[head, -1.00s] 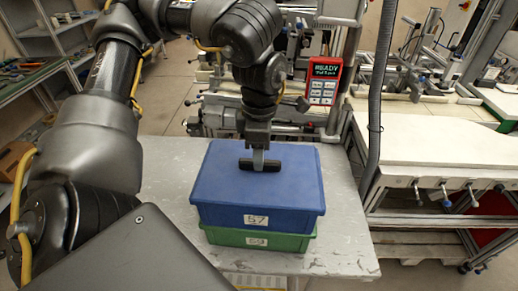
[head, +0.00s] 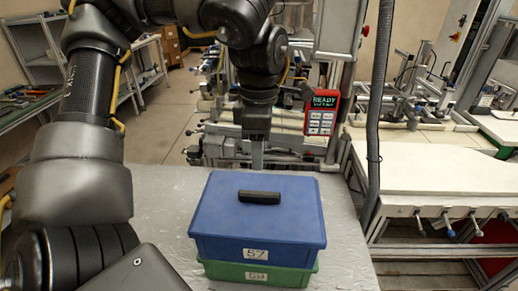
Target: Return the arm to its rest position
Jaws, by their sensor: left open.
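My left gripper (head: 257,158) is above and behind the blue lidded box, in the upper middle of the head view. It is open and empty, and its fingers show edge-on, apart from the box handle. The left arm (head: 95,100) comes in from the left and bends over at the top. The blue box (head: 240,215) is marked 57 and has a black handle (head: 260,197) on its lid. It sits stacked on a green box (head: 255,275) marked 59. My right gripper is not in view.
The boxes stand on a grey worn table (head: 160,205). A machine with a red panel (head: 322,112) reading READY stands behind it. A grey hose (head: 374,130) hangs to the right. A white workbench (head: 430,170) with clamp handles stands at the right.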

